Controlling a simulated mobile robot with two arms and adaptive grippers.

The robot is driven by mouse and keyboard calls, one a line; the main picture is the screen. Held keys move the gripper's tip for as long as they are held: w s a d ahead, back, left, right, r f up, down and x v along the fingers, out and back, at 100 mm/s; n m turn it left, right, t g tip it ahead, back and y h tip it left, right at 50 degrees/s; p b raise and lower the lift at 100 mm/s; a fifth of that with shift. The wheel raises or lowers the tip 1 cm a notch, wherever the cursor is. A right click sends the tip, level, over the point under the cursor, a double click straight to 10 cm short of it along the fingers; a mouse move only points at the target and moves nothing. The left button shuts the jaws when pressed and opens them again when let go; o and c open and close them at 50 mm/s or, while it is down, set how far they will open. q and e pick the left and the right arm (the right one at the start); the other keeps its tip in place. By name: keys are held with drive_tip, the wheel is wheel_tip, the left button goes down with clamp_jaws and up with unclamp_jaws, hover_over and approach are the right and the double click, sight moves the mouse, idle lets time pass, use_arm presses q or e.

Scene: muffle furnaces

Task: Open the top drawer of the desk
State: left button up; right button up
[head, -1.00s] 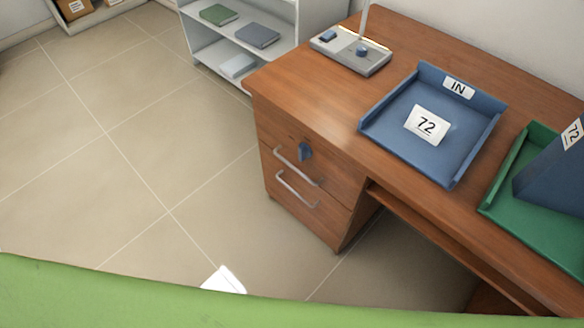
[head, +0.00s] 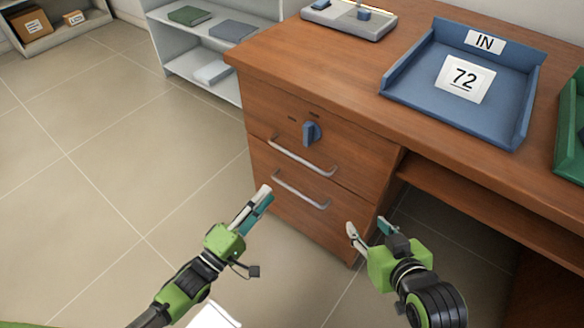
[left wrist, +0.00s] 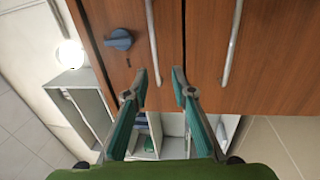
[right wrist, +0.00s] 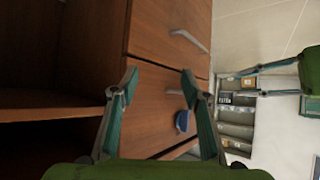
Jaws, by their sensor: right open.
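The wooden desk (head: 300,55) has two drawers, both shut flush. The top drawer (head: 275,110) carries a blue knob (head: 311,132) and a silver bar handle (head: 302,157) low on its front. The bottom drawer has a similar handle (head: 300,191). My left gripper (head: 264,196) is open and empty, left of and below the top handle, apart from it. In the left wrist view its fingers (left wrist: 160,80) point at the drawer fronts near the top handle (left wrist: 151,40) and the seam. My right gripper (head: 368,230) is open and empty, low before the desk's right drawer edge.
A blue IN tray (head: 410,88) with a 72 card and a grey stand (head: 345,20) sit on the desk top. A green tray (head: 570,140) is at the right. White shelves (head: 205,50) stand behind left. The tiled floor left of the drawers is clear.

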sight(297, 157)
use_arm(q)
drive_tip(key=shift+s+d+r+b+x, duration=0.15)
drive_tip(key=shift+b+x, duration=0.3)
drive_tip(key=shift+x, duration=1.9)
drive_tip(key=shift+s+r+b+x, duration=0.15)
drive_tip(key=shift+b+x, duration=0.25)
drive_tip(key=shift+x, duration=1.9)
drive_tip(key=shift+w+d+r+b+x, duration=0.1)
drive_tip(key=shift+r+b+x, duration=0.25)
drive_tip(key=shift+x, duration=2)
use_arm(e)
drive_tip(key=w+a+r+t+y, duration=0.1)
drive_tip(key=w+r+t, duration=0.1)
drive_tip(key=r, duration=0.5)
drive_tip(key=w+a+r+t+y, duration=0.1)
drive_tip(key=w+a+r+t, duration=0.1)
drive_tip(key=r+t, duration=0.3)
drive_tip(key=shift+w+r+y, duration=0.3)
drive_tip(key=shift+w+r, duration=0.15)
drive_tip(key=shift+r, duration=0.65)
use_arm(q)
drive_tip(key=shift+f, duration=0.1)
clamp_jaws()
